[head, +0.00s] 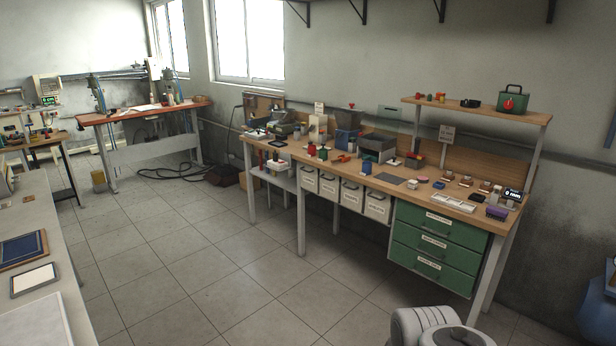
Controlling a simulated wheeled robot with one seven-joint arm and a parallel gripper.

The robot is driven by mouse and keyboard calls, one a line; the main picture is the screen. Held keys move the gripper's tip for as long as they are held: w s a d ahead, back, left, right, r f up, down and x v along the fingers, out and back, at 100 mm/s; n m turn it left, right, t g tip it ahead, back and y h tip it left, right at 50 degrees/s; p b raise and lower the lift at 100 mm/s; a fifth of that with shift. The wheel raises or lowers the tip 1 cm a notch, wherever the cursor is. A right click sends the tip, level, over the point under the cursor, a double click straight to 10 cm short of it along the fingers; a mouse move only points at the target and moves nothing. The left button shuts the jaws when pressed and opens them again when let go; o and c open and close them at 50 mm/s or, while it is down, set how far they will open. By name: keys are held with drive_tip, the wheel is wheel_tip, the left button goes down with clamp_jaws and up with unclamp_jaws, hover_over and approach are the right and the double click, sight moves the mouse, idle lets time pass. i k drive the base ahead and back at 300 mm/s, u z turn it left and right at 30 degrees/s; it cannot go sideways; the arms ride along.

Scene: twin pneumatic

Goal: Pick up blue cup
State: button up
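A small blue object that looks like the blue cup (366,167) stands upright near the front edge of the long wooden workbench (405,191), about mid-length. It is small in the head view, so its details are hard to tell. Nothing touches the blue object that I can see. My gripper is not in view; only pale rounded parts of my own body show at the bottom right, apart from the bench.
Grey bins (377,145) stand behind the blue object. Green drawers (436,246) and white boxes (352,195) sit under the bench. The tiled floor (230,260) before it is clear. A white table (45,260) stands at left.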

sight(367, 166)
drive_tip(key=u, duration=0.3)
drive_tip(key=i, duration=3.05)
drive_tip(key=u, duration=0.25)
drive_tip(key=i, duration=1.1)
